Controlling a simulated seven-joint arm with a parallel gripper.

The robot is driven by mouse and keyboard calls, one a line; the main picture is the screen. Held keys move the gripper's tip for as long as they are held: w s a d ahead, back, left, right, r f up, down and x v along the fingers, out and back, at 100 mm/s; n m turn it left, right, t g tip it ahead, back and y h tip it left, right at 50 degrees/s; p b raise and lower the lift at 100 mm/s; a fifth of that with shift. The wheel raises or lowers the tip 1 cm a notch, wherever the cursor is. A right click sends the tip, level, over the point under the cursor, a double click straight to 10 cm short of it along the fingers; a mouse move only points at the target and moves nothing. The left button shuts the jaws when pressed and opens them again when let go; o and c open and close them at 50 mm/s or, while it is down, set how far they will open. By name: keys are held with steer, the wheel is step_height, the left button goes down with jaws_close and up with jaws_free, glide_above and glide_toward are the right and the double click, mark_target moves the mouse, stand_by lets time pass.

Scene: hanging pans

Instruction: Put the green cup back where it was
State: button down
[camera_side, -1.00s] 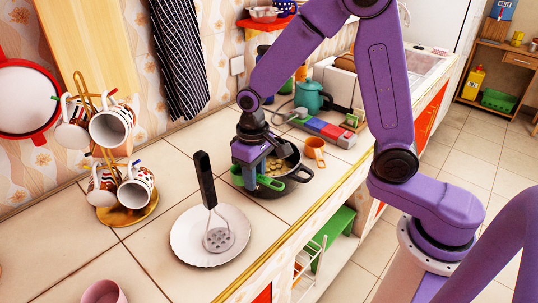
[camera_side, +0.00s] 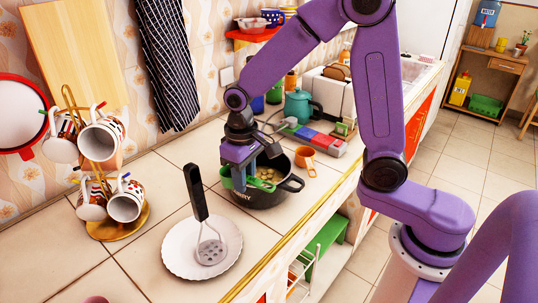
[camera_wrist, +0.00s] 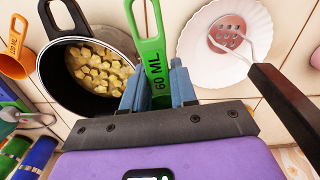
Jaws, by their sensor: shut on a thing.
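The green cup is a measuring cup with a long handle marked 60 ML. My gripper (camera_side: 243,175) is shut on its handle. In the side view the green cup (camera_side: 262,184) shows at the near left side of the black pot, partly hidden by the fingers. I cannot tell whether it touches the pot.
The black pot (camera_side: 290,187) holds pale yellow cubes (camera_wrist: 98,70). An orange measuring cup (camera_side: 303,158) lies behind it. A white plate (camera_side: 180,262) with a black-handled masher (camera_side: 197,190) is at the front left. A gold mug stand (camera_side: 125,228) with several mugs stands farther left.

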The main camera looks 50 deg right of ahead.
step_height(320, 180, up, 6)
steer(key=shift+r, duration=0.1)
steer(key=d+m, duration=0.6)
steer(key=d, duration=2.1)
steer(key=w+d+f, duration=0.1)
steer(key=w+f, duration=0.3)
steer(key=w+d+f, duration=0.1)
steer(key=w+f, duration=0.4)
steer(key=w+d+f, duration=0.1)
steer(key=w+f, duration=0.3)
steer(key=f, duration=0.1)
steer(key=shift+w+d+f, duration=0.1)
steer(key=shift+w+d, duration=0.15)
steer(key=shift+d, duration=0.05)
steer(key=shift+w+d+f, duration=0.1)
steer(key=shift+w+f, duration=0.05)
steer(key=shift+f, duration=0.8)
steer(key=shift+w+f, duration=0.1)
steer(key=shift+f, duration=0.8)
steer(key=shift+f, duration=0.1)
